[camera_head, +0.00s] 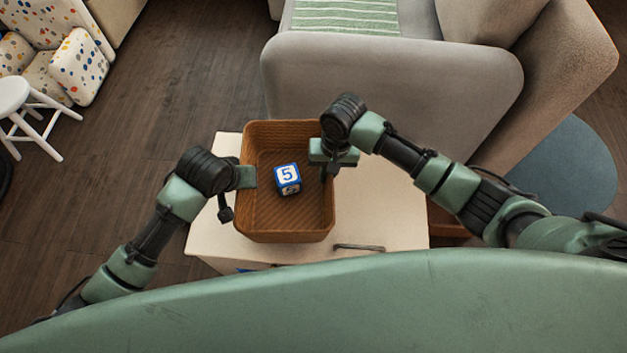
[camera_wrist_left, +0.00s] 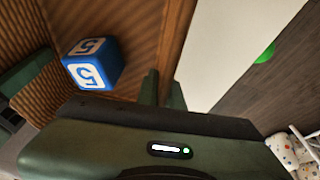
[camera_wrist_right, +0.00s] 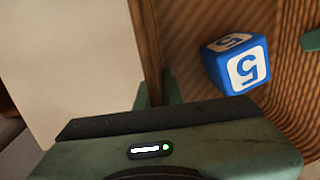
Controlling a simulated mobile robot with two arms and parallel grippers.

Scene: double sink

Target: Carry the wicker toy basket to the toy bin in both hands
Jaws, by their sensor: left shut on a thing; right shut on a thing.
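The brown wicker toy basket (camera_head: 285,232) is in the middle of the head view, over the white cabinet top; I cannot tell whether it touches it. A blue and white number block (camera_head: 287,179) lies inside. My left gripper (camera_head: 246,177) is shut on the basket's left wall, and my right gripper (camera_head: 328,168) is shut on its right wall. In the left wrist view the left fingers (camera_wrist_left: 163,88) straddle the rim. In the right wrist view the right fingers (camera_wrist_right: 158,90) do the same. I cannot identify the toy bin for certain.
The white cabinet (camera_head: 385,205) is under and around the basket. A grey sofa (camera_head: 390,85) stands behind. A brown wooden edge (camera_head: 447,222) shows right of the cabinet. A white stool (camera_head: 22,110) is far left. Dark wood floor (camera_head: 165,90) lies clear between them.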

